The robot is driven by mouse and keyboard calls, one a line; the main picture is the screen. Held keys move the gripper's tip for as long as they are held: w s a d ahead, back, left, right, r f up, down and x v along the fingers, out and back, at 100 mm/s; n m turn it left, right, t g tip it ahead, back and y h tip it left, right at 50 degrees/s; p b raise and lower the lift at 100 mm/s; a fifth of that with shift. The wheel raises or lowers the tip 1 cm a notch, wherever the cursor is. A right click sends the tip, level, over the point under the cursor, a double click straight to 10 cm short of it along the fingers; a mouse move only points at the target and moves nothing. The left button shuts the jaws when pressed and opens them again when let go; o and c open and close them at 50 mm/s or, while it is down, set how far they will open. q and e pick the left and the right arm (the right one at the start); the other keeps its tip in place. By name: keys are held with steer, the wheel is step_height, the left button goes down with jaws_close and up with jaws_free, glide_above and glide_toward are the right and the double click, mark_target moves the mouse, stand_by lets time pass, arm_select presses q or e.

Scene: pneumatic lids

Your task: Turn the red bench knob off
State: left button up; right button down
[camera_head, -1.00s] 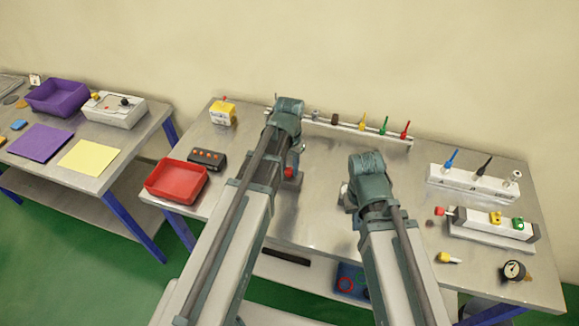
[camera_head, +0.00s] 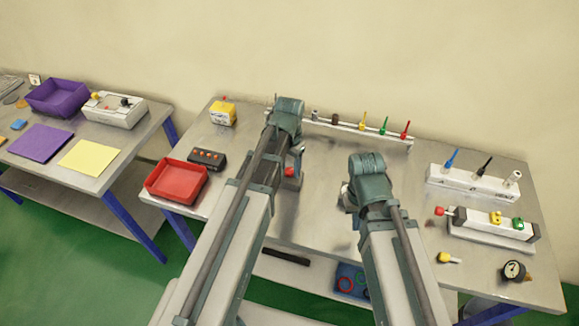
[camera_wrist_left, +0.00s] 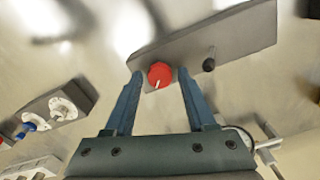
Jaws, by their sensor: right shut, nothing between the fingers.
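The red knob (camera_wrist_left: 160,75) is on the face of a grey panel (camera_wrist_left: 235,35) in the left wrist view, with a short pale mark pointing down and slightly left. In the head view the red knob (camera_head: 290,172) shows as a small red spot beside my left wrist, and the rest of its panel is mostly hidden. My left gripper (camera_wrist_left: 160,76) is open, with one blue finger on each side of the knob. I cannot tell whether the fingers touch it. My right gripper (camera_head: 346,196) is shut and empty over the bench, mostly hidden by its wrist.
A small black lever (camera_wrist_left: 209,64) stands on the same panel, right of the knob. The bench also holds a red tray (camera_head: 160,194), a dark button box (camera_head: 206,158), a yellow box (camera_head: 222,114) and a white block (camera_head: 490,232). The bench middle is mostly clear.

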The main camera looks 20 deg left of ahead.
mark_target(289, 170)
arm_select(q)
steer(key=shift+o, duration=0.5)
steer(key=shift+r, duration=0.1)
arm_select(e)
steer(key=shift+r, duration=0.1)
arm_select(q)
step_height(289, 170, up, 14)
steer(key=p, duration=1.3)
steer(key=shift+f+p, duration=0.2)
steer(key=shift+p, duration=0.2)
arm_select(e)
step_height(289, 170, up, 14)
steer(key=shift+f, duration=0.2)
